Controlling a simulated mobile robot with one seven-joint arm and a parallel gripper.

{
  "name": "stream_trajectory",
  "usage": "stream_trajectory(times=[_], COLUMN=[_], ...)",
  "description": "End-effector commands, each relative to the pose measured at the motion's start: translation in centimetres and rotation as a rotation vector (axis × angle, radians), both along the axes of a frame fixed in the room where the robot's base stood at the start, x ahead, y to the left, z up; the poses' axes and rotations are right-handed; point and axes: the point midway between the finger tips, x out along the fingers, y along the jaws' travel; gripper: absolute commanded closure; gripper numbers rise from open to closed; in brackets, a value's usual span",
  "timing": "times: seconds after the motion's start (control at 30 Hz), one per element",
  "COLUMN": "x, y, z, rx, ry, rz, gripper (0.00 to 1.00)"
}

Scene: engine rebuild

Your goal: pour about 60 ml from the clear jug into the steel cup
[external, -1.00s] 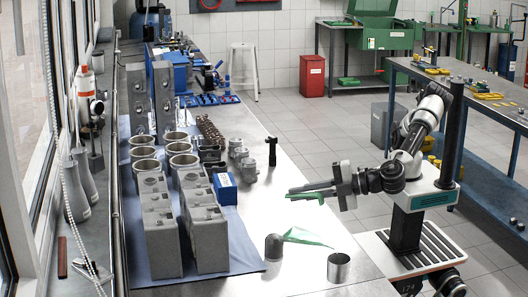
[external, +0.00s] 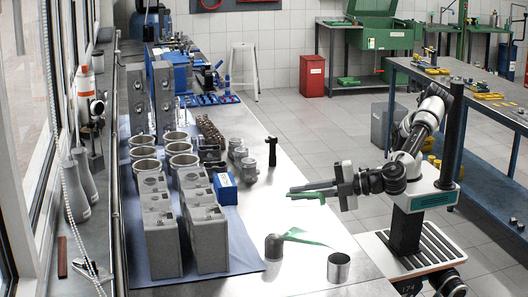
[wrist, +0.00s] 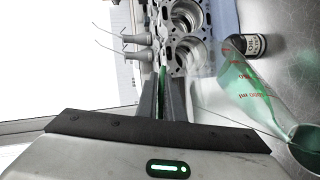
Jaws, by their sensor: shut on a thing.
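My gripper (external: 300,191) is shut on a clear jug above the front of the bench. Green shows between the fingers, and also between them in the wrist view (wrist: 162,92). The jug (wrist: 238,82) has red markings and is see-through, so its outline is hard to make out. Green liquid (external: 305,238) lies in it as a slanted wedge, so the jug is tilted toward the steel cup (external: 338,268). The cup stands upright; its rim shows at the wrist view's right edge (wrist: 291,152), next to the jug's lower end. I cannot tell the level in the cup.
A small dark cylinder (external: 273,248) stands left of the cup. Grey engine blocks (external: 207,238) and cylinder liners (external: 183,160) stand on a blue mat (external: 240,250) to the left, with a blue box (external: 225,188).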

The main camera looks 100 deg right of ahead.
Motion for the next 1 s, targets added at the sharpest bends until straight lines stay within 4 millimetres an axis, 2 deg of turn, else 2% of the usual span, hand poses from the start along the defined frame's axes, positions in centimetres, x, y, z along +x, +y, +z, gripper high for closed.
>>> stream_trajectory(times=[1.0], x=[-0.57], y=[0.61], z=[0.58], rx=[-0.036], ry=[-0.033], rz=[0.001], gripper=[1.00])
